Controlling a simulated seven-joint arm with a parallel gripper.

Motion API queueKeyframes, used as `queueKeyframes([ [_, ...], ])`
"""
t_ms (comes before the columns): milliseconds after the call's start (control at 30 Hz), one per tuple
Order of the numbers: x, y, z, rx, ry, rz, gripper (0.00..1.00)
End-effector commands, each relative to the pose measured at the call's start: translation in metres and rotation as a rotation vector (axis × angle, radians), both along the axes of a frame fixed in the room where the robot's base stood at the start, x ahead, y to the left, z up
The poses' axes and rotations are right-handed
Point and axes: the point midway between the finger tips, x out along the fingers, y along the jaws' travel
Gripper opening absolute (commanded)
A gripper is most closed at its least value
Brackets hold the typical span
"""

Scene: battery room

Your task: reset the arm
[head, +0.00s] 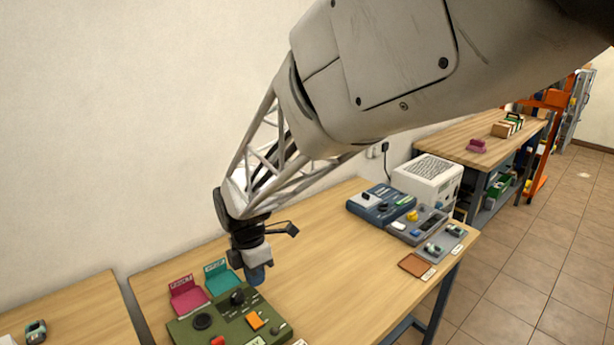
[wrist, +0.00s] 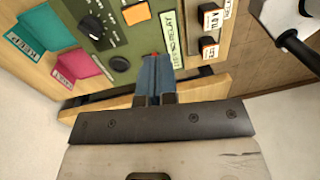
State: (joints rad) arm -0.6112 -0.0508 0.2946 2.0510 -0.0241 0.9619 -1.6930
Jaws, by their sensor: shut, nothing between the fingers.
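My arm reaches from the upper right over the wooden table (head: 300,270) in the head view. My gripper (head: 258,274) points down above the back edge of the green panel (head: 215,325). In the wrist view its blue fingers (wrist: 155,75) are together with nothing between them. The fingertips overlap the edge of the green panel (wrist: 125,20) in that view; I cannot tell whether they touch it. The panel carries a black knob, an orange button and a red part.
Pink (head: 187,297) and teal (head: 220,278) holders stand beside the panel. A blue-grey device (head: 382,203), a grey panel (head: 418,225), a white box (head: 428,178) and a brown pad (head: 414,265) are at the table's right. The table's middle is clear. Another bench (head: 480,140) stands behind.

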Motion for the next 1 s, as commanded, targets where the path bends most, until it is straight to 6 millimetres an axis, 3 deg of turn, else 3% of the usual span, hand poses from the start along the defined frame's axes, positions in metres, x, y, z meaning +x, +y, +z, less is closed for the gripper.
queueKeyframes([
  [167,-0.001,-0.028,0.016,0.006,-0.025,-0.135,0.0],
  [467,-0.017,-0.111,0.055,0.024,-0.095,-0.572,0.0],
  [767,-0.051,-0.192,0.088,0.056,-0.162,-1.059,0.0],
  [1000,-0.088,-0.248,0.104,0.09,-0.204,-1.446,0.0],
])
